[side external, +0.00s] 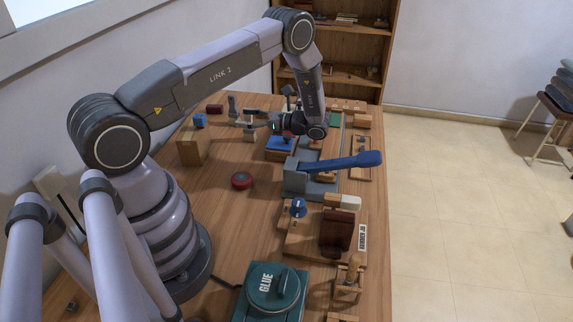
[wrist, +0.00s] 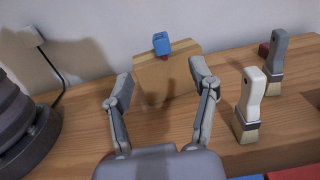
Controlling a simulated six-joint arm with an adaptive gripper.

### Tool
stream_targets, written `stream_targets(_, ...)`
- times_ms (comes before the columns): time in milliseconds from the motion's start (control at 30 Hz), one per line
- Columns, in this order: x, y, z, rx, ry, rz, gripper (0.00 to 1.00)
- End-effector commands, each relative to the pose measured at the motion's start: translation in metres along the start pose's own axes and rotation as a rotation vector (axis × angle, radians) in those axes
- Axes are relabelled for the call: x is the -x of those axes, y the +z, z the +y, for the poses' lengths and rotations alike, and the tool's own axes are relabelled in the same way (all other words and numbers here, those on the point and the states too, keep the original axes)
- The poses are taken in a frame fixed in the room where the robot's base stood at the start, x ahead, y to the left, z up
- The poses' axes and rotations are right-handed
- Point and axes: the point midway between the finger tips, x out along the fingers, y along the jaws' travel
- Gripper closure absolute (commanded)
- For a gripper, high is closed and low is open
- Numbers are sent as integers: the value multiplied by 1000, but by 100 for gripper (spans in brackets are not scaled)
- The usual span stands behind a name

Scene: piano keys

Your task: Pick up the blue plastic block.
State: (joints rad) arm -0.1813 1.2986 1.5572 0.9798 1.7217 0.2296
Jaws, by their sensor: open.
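A small blue plastic block (wrist: 161,43) sits on top of an upright wooden block (wrist: 168,78) near the wall. In the side view the blue block (side external: 200,121) shows on the wooden block (side external: 193,148) at the left of the bench. A little red shows just under the blue block in the wrist view. My gripper (wrist: 160,74) is open and empty, its two fingers spread and pointing toward the wooden block. The blue block lies beyond the fingertips, roughly between them in the picture. In the side view my gripper is small and partly hidden by my wrist.
A white-handled brush (wrist: 249,103) and a grey-handled brush (wrist: 279,55) stand to the right of my gripper. A red button (side external: 242,180), a blue-handled lever (side external: 345,161) and a green glue pot (side external: 272,290) stand on the bench. Bare wood lies around the wooden block's front.

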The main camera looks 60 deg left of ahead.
Motion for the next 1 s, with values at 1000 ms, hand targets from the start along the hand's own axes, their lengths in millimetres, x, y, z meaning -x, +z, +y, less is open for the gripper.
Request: stream_targets(1000, -137, -8, 3, -7, -2, -12, 41)
